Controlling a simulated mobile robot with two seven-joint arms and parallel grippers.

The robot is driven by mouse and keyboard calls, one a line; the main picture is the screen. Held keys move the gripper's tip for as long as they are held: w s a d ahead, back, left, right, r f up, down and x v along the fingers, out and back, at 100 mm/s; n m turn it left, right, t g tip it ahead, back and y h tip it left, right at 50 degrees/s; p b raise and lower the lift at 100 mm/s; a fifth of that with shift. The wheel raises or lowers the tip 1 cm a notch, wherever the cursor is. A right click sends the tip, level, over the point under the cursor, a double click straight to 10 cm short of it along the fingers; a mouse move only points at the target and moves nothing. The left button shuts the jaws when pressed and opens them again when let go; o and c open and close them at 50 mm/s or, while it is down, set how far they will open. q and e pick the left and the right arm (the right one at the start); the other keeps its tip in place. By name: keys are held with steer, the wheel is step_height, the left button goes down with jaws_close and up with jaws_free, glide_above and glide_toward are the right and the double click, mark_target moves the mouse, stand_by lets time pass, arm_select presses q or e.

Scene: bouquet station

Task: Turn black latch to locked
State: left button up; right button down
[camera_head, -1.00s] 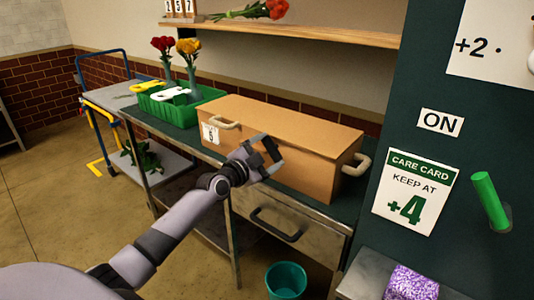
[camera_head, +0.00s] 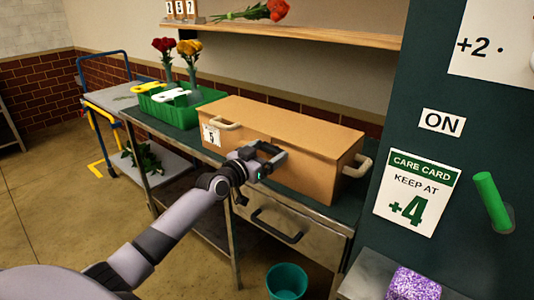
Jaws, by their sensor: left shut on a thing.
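The tan box (camera_head: 310,143) sits on the dark green workbench with its lid down. My left gripper (camera_head: 270,157) is at the upper front face of the box, close to the lid edge. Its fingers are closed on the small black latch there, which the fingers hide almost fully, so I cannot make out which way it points. My right gripper is not in view.
A drawer (camera_head: 285,222) is under the bench, with a teal bucket (camera_head: 286,281) on the floor. A green crate (camera_head: 178,112) stands left. A dark panel with a green lever (camera_head: 489,199) is at right.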

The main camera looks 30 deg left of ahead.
arm_select(q)
steer(key=shift+n, duration=0.5)
steer(key=o, duration=0.9)
steer(key=shift+c, duration=0.2)
steer(key=shift+s, duration=0.1)
steer(key=s, duration=0.7)
steer(key=shift+a+p, duration=0.35)
steer(key=s+d+f+m+g+h+p, duration=0.1)
steer(key=s+d+f+g, duration=0.1)
steer(key=s+d+f, duration=0.4)
steer(key=s+d+f+g+p, duration=0.15)
steer(key=s+d+f, duration=0.25)
steer(key=f, duration=0.4)
steer(key=s+d+f+g, duration=0.1)
steer(key=s+d+f, duration=0.1)
steer(key=s, duration=0.3)
steer(key=s+d+f+g+p, duration=0.1)
steer(key=s+d+f, duration=0.2)
steer(key=s+d, duration=0.1)
steer(key=s+d+f+g, duration=0.2)
steer(key=s+d, duration=0.2)
steer(key=s, duration=0.3)
steer(key=shift+f+m+p, duration=0.3)
steer(key=shift+f+m, duration=0.05)
steer(key=shift+m, duration=0.05)
